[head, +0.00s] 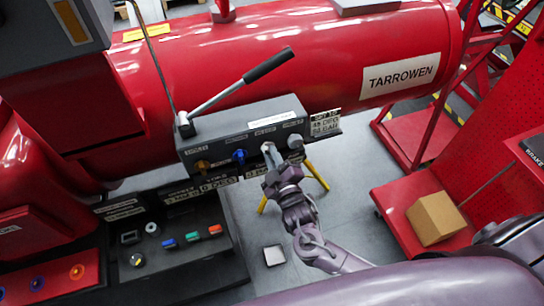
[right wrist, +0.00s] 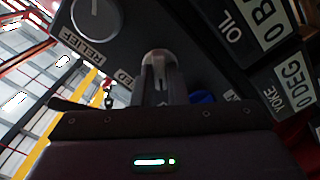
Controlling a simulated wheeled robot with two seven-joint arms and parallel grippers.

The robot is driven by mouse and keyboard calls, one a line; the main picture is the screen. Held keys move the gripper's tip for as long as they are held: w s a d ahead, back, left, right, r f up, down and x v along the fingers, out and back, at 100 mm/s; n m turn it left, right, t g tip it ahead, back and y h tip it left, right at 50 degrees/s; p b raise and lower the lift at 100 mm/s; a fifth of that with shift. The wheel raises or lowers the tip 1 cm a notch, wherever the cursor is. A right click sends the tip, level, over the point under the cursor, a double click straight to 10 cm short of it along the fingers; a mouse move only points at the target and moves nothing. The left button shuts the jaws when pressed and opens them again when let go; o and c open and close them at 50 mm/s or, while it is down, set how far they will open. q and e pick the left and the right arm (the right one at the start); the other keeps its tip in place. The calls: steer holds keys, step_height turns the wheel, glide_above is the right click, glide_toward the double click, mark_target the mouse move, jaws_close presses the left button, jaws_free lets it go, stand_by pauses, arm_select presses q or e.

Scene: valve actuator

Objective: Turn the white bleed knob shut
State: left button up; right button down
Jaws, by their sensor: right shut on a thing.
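The grey valve block (head: 220,130) lies in front of the red cylinder, with a row of knobs along its front face. My right gripper (head: 269,156) reaches up to this face from below, between the blue knob (head: 239,156) and a grey knob (head: 295,142). In the right wrist view its fingers (right wrist: 158,85) are shut on the pale bleed knob (right wrist: 158,55). The fingers hide most of this knob, so its turned angle cannot be told. The grey relief knob (right wrist: 95,17) shows at the upper left there. My left gripper is not in view.
A long lever with a black grip (head: 268,65) rises from the block's left end. A brass knob (head: 201,165) sits left of the blue one. A button console (head: 175,240) stands lower left. A cardboard box (head: 436,218) rests on a red cart at right.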

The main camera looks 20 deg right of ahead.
steer(key=m+b, duration=0.1)
steer(key=m, duration=0.7)
steer(key=shift+m, duration=0.4)
stand_by(0.4)
steer(key=c, duration=1.4)
jaws_free()
steer(key=shift+c, duration=0.2)
steer(key=shift+s, duration=0.1)
steer(key=s+b, duration=0.2)
steer(key=s, duration=0.5)
steer(key=shift+s+d, duration=0.15)
steer(key=shift+s, duration=0.2)
